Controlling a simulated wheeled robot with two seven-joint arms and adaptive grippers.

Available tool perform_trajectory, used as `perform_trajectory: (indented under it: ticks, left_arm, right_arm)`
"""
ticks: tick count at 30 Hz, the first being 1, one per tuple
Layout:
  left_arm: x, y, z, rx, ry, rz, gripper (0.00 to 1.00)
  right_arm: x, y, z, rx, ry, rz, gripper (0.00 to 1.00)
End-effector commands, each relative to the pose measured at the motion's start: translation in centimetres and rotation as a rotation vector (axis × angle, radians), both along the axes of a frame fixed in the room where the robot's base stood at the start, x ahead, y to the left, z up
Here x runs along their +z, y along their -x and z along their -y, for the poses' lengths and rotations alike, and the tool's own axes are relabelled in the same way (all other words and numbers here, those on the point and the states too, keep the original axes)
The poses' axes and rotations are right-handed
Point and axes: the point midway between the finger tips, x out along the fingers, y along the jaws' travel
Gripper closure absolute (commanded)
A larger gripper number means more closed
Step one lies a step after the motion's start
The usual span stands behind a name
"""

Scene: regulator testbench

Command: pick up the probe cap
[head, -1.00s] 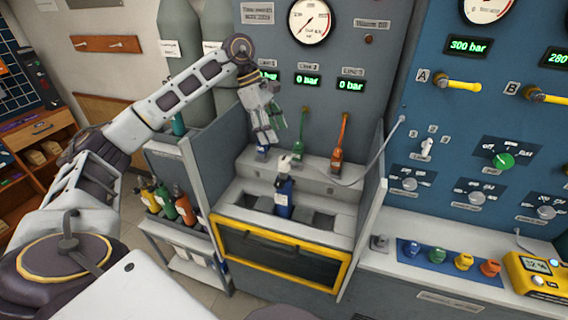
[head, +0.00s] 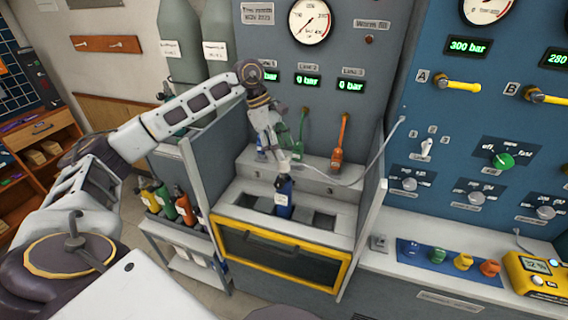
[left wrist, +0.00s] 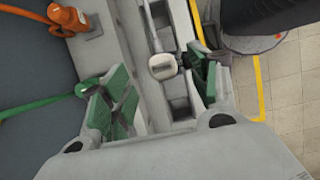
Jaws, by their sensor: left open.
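A small white piece that looks like the probe cap (head: 283,167) sits at the top of a blue cylinder (head: 284,196) standing in the bench's middle slot. In the left wrist view a pale rounded piece (left wrist: 162,66), likely the same cap, lies ahead between the fingers. My left gripper (head: 281,150) is open and empty, pointing down just above the cylinder top. Its green-padded fingers (left wrist: 157,92) show wide apart in the left wrist view, with no visible contact on the cap. The gripper partly hides the cylinder top in the head view. My right gripper is not in view.
Grey side walls (head: 371,220) flank the bench slots. A grey hose (head: 375,160) runs from near the cylinder to the right wall. An orange-handled fitting (head: 338,155) stands behind, right of the gripper. A rack of bottles (head: 170,205) stands left.

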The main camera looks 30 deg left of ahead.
Motion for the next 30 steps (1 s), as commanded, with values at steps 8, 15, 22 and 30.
perform_trajectory:
  ticks: [8, 15, 22, 30]
  left_arm:
    - [-2.8, 0.1, 0.8, -0.001, 0.000, -0.003, 0.39]
    - [-4.4, -0.2, 1.5, -0.001, 0.000, 0.000, 0.39]
    - [-4.5, -0.2, 1.5, -0.001, 0.001, 0.001, 0.39]
    - [-4.4, -0.2, 1.5, 0.000, 0.000, 0.000, 0.43]
  right_arm:
    - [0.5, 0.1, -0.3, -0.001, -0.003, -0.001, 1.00]
    - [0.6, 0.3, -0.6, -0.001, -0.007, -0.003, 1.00]
    - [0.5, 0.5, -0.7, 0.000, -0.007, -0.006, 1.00]
    - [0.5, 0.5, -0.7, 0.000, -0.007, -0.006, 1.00]
